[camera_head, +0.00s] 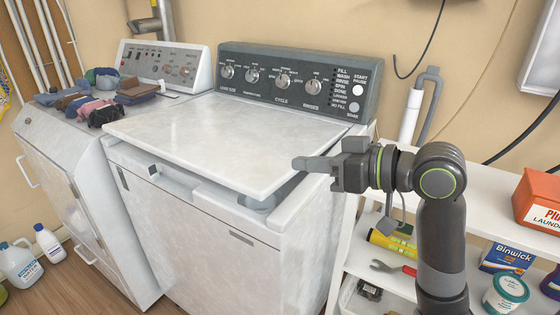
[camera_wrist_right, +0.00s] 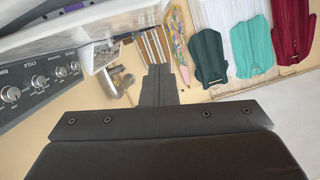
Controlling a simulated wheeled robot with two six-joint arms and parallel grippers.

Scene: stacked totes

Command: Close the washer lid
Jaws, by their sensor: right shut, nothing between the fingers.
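The washer (camera_head: 215,255) stands in the middle of the head view. Its white lid (camera_head: 220,135) is lowered most of the way but sits slightly raised, with a gap along its front edge. Part of the washer's inside (camera_head: 195,183) shows through the gap. My right gripper (camera_head: 303,163) is shut and empty, its fingertips at the right edge of the lid, near the front corner. I cannot tell whether they touch it. The shut fingers also show in the right wrist view (camera_wrist_right: 158,78). My left gripper is not in view.
The washer's control panel (camera_head: 300,82) rises behind the lid. A second machine (camera_head: 75,185) with folded clothes (camera_head: 97,92) on top stands at left. A white shelf (camera_head: 480,195) with a red box (camera_head: 538,200) and several supplies is close at right, beside my right arm.

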